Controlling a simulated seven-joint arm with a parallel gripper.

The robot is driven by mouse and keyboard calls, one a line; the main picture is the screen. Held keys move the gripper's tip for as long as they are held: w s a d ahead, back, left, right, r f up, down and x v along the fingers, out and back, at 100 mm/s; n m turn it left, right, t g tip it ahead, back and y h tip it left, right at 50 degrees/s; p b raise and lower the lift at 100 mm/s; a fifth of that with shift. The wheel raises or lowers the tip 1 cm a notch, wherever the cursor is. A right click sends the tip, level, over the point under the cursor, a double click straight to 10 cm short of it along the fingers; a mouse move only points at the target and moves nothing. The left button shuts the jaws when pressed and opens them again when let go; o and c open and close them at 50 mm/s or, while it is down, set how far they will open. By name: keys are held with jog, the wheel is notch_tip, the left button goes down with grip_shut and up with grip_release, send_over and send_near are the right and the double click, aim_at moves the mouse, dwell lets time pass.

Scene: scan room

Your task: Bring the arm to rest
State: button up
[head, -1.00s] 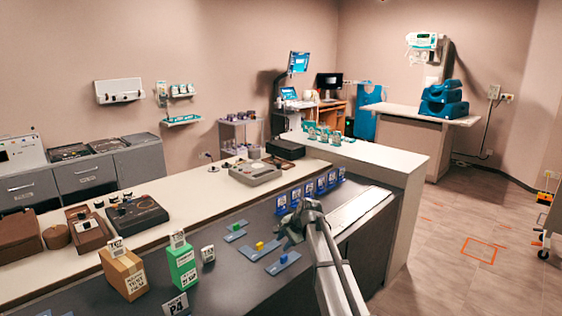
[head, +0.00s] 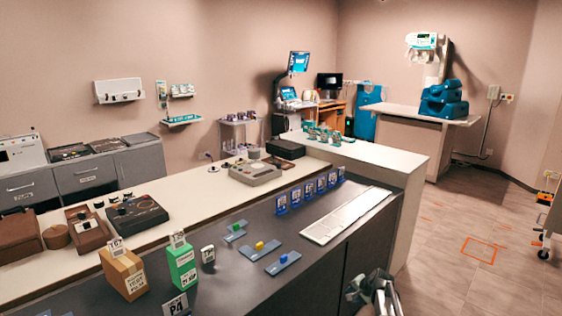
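My gripper (head: 358,290) shows at the bottom of the head view, right of centre, in front of the dark counter's front face. It is small and partly cut off by the lower edge, and its fingers are too unclear to tell whether they are open or shut. I see no object held in it. My arm is folded low, with only a short part in view.
The dark counter (head: 240,285) holds blue trays with green, yellow and blue blocks, a row of blue stands (head: 308,192), a cardboard box (head: 124,273), a green box (head: 182,264) and a pale ridged panel (head: 345,215). Floor (head: 450,290) at right is open.

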jog(key=s+a+f+n+g, duration=0.25)
jog(key=s+a+f, duration=0.25)
jog(key=s+f, duration=0.7)
jog(key=s+a+f+n+g, duration=0.3)
jog(key=s+f, duration=0.5)
jog(key=s, duration=0.8)
jog(key=s+a+f+n+g+h, duration=0.1)
jog(key=s+f+n+g, duration=0.1)
jog(key=s, duration=1.3)
jog(key=s+a+f+n+g+h, duration=0.1)
jog(key=s+g, duration=0.4)
jog(key=s, duration=0.9)
jog(key=shift+s+a+f+n+h, duration=0.4)
jog(key=shift+a+f+n, duration=0.1)
jog(key=shift+f+n, duration=0.2)
